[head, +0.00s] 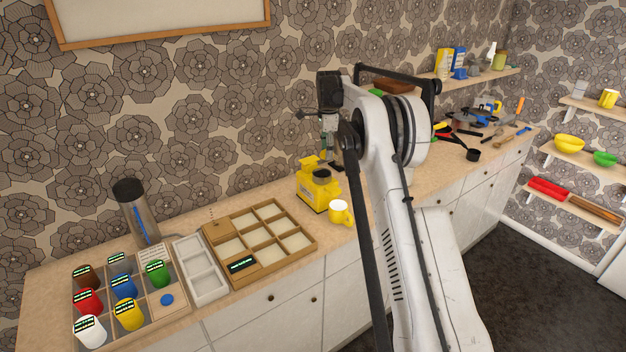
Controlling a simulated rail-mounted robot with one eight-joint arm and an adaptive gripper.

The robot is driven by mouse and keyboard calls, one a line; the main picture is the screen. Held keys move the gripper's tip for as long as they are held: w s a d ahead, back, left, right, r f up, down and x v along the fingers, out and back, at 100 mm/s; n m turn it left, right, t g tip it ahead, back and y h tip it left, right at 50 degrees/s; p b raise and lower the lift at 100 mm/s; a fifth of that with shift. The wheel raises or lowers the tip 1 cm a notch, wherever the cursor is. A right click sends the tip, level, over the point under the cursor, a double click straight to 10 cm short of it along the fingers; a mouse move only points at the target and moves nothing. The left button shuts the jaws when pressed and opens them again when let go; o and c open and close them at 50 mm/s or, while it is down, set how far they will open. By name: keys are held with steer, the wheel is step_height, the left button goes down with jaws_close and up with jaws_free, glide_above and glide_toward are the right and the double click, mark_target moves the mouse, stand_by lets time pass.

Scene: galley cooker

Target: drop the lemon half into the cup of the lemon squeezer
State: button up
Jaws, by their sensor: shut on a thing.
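My gripper (329,152) is in the head view, pointing down above the counter near the wall. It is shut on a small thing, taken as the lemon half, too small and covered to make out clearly. Just below it stands a yellow appliance (313,194) with a dark round top, which may be the lemon squeezer. The gripper's tips look a little above it; I cannot tell whether they are apart from it. My arm hides part of the counter to the right.
A yellow mug (340,213) stands close to the yellow appliance. Left of it on the counter (60,255) are a wooden divided tray (302,243), a white tray (201,285), a dark-topped cylinder (138,212) and a crate of coloured cups. Tools and pans lie at the far right.

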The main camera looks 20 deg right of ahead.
steer(key=shift+f+b, duration=1.05)
steer(key=shift+f, duration=1.8)
steer(key=o, duration=1.1)
step_height(320, 180, up, 12)
steer(key=shift+r, duration=0.1)
